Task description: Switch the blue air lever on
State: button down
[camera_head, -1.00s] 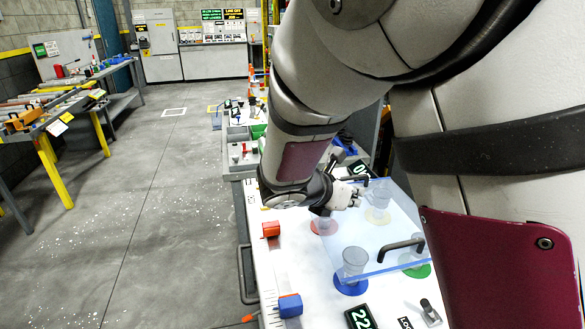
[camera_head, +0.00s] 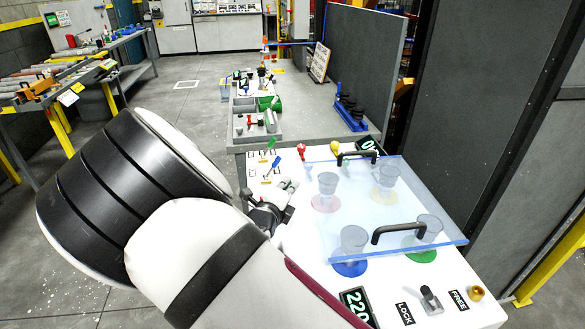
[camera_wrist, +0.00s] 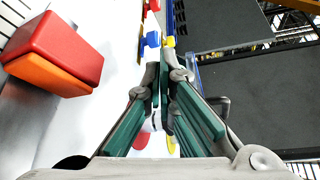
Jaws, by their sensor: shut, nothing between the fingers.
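A blue lever (camera_head: 273,164) stands at the far left of the white panel, between a green lever (camera_head: 274,143) and a yellow-marked spot nearer the front. My gripper (camera_head: 289,184) is shut and empty, low over the panel just in front of the blue lever. In the wrist view, my closed fingers (camera_wrist: 160,62) point towards a blue piece (camera_wrist: 153,39), apparently the lever's handle, close beyond the tips. I cannot tell whether they touch. My forearm hides the panel's front left part in the head view.
A clear cover (camera_head: 330,225) with black handles lies over several cups on coloured discs, right of my gripper. A red block (camera_wrist: 58,45) shows at left in the wrist view. Red (camera_head: 301,150) and yellow (camera_head: 335,146) knobs stand near the far edge. A grey wall (camera_head: 365,70) stands behind.

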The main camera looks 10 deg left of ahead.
aim_at(273, 167)
jog(key=shift+w, duration=0.1)
dwell(0.3)
jog(key=x, duration=0.9)
jog(key=shift+w+d+b, duration=0.2)
jog(key=shift+w+b, duration=0.05)
jog(key=shift+b, duration=0.05)
jog(key=shift+a+r, duration=0.2)
jog(key=shift+a, duration=0.35)
jog(key=shift+a+r, duration=0.2)
jog(key=shift+a, duration=0.4)
jog(key=shift+a+r, duration=0.25)
jog(key=shift+a, duration=0.5)
jog(key=shift+s+a+r, duration=0.1)
jog(key=shift+a+r, duration=0.1)
